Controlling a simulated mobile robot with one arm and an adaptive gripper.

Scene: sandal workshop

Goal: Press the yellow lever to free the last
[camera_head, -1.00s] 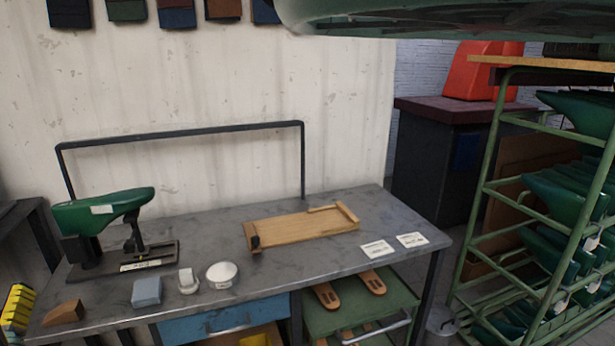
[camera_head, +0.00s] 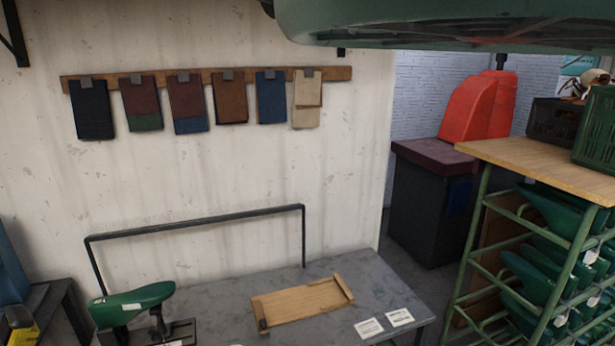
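A green last (camera_head: 132,305) sits on a dark stand (camera_head: 180,333) at the left of the grey workbench, in the lower left of the head view. The stand's lower part is cut off by the bottom edge. I cannot make out a yellow lever on the visible part of the stand. My gripper is not in view.
A wooden board (camera_head: 300,303) and two white cards (camera_head: 369,328) lie on the grey workbench (camera_head: 375,285), before a dark bar frame (camera_head: 200,221). Leather samples (camera_head: 187,100) hang on the wall. A green rack (camera_head: 478,225) holds green lasts at right. A green shape (camera_head: 440,22) covers the top edge.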

